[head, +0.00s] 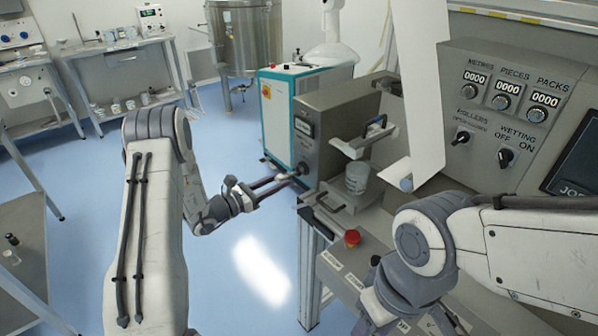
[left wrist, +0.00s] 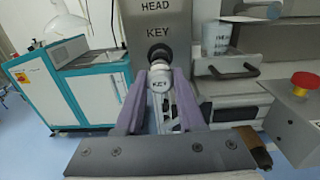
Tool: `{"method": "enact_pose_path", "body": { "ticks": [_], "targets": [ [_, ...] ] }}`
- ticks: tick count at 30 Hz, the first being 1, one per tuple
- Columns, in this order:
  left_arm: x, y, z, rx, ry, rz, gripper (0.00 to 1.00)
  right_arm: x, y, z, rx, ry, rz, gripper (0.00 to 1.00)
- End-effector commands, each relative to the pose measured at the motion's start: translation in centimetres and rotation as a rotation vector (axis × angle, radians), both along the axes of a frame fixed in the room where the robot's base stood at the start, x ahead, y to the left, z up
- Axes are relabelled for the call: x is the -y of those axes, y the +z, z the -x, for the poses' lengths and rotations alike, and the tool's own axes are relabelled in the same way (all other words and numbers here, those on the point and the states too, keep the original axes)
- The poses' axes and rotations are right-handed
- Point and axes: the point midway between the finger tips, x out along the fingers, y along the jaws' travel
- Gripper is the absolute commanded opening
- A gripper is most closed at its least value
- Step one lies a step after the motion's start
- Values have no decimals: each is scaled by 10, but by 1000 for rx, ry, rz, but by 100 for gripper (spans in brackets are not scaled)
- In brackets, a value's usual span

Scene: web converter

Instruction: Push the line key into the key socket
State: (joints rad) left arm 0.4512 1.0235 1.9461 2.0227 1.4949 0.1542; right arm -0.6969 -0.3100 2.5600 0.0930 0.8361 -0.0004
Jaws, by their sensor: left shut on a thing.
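In the head view my left gripper (head: 288,177) reaches right toward the grey machine's side. The key socket (left wrist: 159,54) is a dark round opening under the KEY label, directly in front of the key. It also shows in the head view (head: 302,168). The key's front is close to or at the socket mouth; I cannot tell how deep it sits. My right gripper (head: 425,322) is at the bottom edge, partly cut off.
The grey machine (head: 340,100) carries a handle and a clear cup (head: 357,178). A red button (head: 352,238) sits on its lower front. A control panel (head: 510,105) stands at right. A teal-edged white cabinet (head: 283,115) stands behind.

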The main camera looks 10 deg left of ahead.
Motion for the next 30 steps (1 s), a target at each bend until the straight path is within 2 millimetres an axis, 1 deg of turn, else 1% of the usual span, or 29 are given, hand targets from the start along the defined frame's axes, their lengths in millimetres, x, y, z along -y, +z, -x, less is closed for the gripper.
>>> {"method": "enact_pose_path", "body": {
  "ticks": [15, 23, 30],
  "targets": [
    [-17, 0, 20, 1, 1, 1, 0, 0, 0, 0, 0, 0, 0, 50],
    [-19, 0, 25, 1, -1, 1, 0, 0, 0, 0, 0, 0, 0, 50],
    [-31, 0, 39, -1, 2, 1, 0, 0, 0, 0, 0, 0, 0, 50]
  ]
}}
